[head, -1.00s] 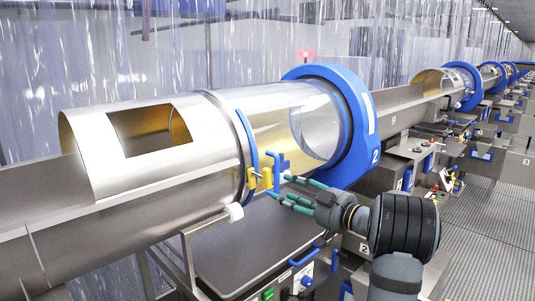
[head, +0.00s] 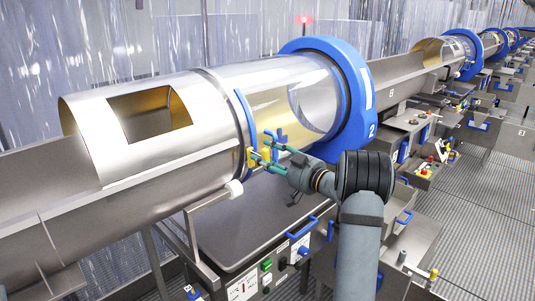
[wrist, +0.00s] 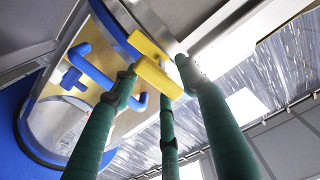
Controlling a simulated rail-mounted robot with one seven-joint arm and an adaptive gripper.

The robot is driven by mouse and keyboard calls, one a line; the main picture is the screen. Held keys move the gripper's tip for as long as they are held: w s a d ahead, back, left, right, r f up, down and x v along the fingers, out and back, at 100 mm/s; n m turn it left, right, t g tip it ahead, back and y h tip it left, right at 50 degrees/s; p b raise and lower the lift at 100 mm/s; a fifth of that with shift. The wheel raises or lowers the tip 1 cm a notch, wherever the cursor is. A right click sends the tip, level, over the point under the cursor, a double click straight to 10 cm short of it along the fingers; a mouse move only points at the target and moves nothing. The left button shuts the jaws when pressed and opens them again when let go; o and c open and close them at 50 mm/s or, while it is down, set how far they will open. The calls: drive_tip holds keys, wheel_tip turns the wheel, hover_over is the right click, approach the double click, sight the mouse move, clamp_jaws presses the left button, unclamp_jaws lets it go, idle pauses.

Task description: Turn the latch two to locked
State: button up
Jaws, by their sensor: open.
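Drum two (head: 215,100) is a metal cylinder with a clear section and a blue end ring (head: 362,110) marked 2. A yellow latch (head: 252,158) sits at its near side, beside a blue rim and blue handle pieces. My gripper (head: 262,146) has its green fingers open at the latch, partly covering it. In the wrist view the yellow latch (wrist: 155,66) lies between the tips of my green fingers (wrist: 158,76), with fingers to its left and right. I cannot tell whether they touch it. A blue handle (wrist: 100,75) is just left of it.
A control box (head: 262,275) with coloured buttons stands below the drum. A grey flat cover (head: 245,225) lies under my gripper. More drums (head: 460,55) line up to the back right. The grated floor (head: 470,210) at right is clear.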

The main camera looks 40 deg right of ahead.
drive_tip(key=c, duration=0.3)
drive_tip(key=c, duration=0.7)
clamp_jaws()
